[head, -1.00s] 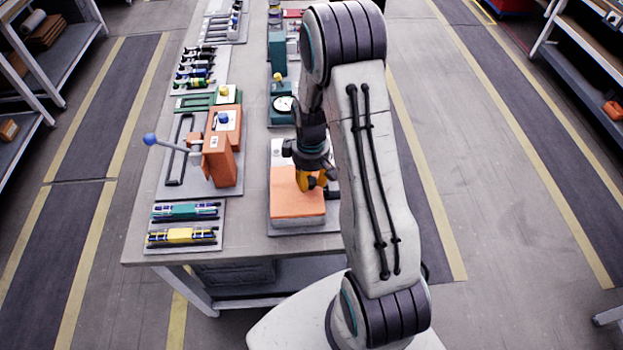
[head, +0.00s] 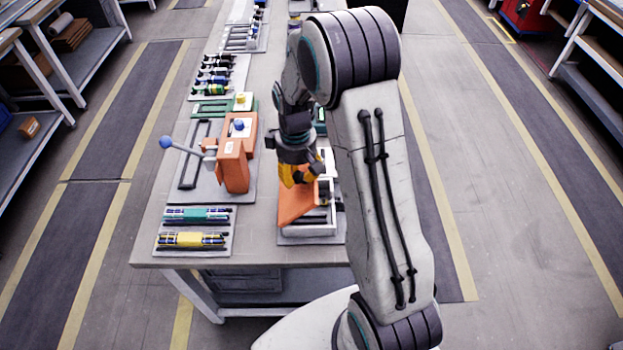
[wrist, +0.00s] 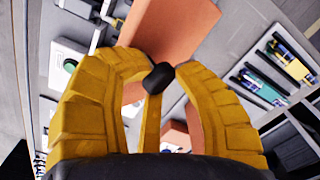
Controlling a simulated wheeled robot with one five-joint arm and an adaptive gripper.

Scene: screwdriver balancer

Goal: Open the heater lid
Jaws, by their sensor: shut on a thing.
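The heater (head: 318,230) is a pale box at the near right of the bench. Its orange lid (head: 297,204) is tilted up, and part of the dark and pale inside shows. My gripper (head: 296,182) has yellow fingers and is at the lid's upper part. In the wrist view its fingertips (wrist: 158,76) close around a small black knob (wrist: 157,78), which looks like the lid's handle. The fingers and wrist hide the lid's far side in the head view.
An orange lever press (head: 233,165) with a blue-tipped handle stands left of the heater. Trays with a green pack (head: 196,215) and a yellow pack (head: 193,239) lie at the front left. Bare bench top shows in front.

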